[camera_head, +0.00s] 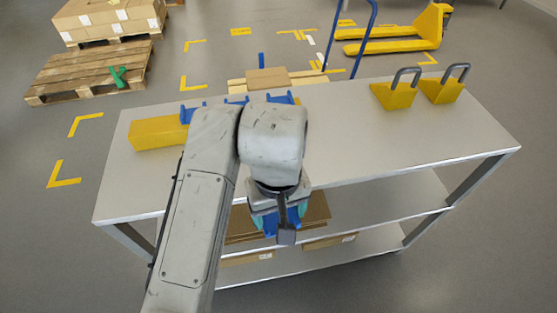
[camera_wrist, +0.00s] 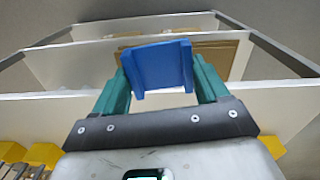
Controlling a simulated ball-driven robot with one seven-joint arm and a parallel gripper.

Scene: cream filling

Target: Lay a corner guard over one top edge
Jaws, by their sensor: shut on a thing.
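My gripper (camera_head: 278,222) is in front of the table's near edge, pointing down at the shelf level. In the wrist view, its teal fingers (camera_wrist: 160,84) are shut on a blue corner guard (camera_wrist: 158,62), held between the tips. In the head view this guard (camera_head: 268,224) is partly hidden by the gripper. More blue guards (camera_head: 188,114) lie on the tabletop behind my arm, partly hidden. A small cardboard box (camera_head: 267,77) shows beyond the table.
The grey table (camera_head: 400,130) has a yellow block (camera_head: 158,132) at left and two yellow pieces with grey handles (camera_head: 394,95) (camera_head: 443,90) at right. Flat cardboard (camera_head: 318,210) lies on the shelf below. A yellow pallet truck (camera_head: 400,38) stands behind. The tabletop's right middle is clear.

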